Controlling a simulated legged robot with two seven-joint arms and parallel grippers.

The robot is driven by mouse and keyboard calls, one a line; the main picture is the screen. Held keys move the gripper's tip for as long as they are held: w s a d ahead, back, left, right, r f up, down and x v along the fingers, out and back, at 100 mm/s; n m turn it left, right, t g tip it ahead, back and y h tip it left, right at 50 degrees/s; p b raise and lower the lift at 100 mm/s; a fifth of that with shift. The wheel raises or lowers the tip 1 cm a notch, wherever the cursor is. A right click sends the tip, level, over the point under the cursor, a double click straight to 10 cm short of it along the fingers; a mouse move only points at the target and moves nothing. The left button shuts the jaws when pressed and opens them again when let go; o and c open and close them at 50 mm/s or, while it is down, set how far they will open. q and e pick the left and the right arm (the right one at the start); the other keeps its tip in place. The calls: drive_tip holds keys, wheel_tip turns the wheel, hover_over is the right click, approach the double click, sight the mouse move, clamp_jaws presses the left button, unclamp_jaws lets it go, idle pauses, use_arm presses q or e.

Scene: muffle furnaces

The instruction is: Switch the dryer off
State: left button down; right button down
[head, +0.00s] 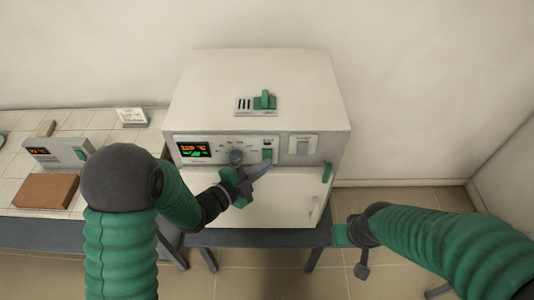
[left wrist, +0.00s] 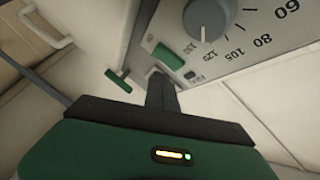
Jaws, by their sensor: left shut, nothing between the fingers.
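The dryer (head: 262,75) is a white box on a dark stand, with a lit orange and green display (head: 194,149) on its front panel. A dark round knob (head: 236,157) sits right of the display, and also shows in the left wrist view (left wrist: 208,18). A green switch (head: 267,154) is right of the knob and shows in the left wrist view (left wrist: 167,57). My left gripper (head: 264,168) is shut and empty, its tips just below the green switch; contact cannot be told. My right gripper (head: 358,248) is low, right of the dryer; its jaws are unclear.
A white rocker (head: 303,146) is at the panel's right. A green slider (head: 264,100) sits on the top. The door has a pale handle (head: 315,211) and a green latch (head: 326,172). A tiled bench at left holds a small device (head: 55,152) and a brown block (head: 45,191).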

use_arm(q)
drive_tip(key=s, duration=0.1)
drive_tip(key=s+b, duration=0.1)
drive_tip(key=s, duration=0.3)
drive_tip(key=shift+f+b, duration=0.3)
drive_tip(key=shift+w, duration=0.1)
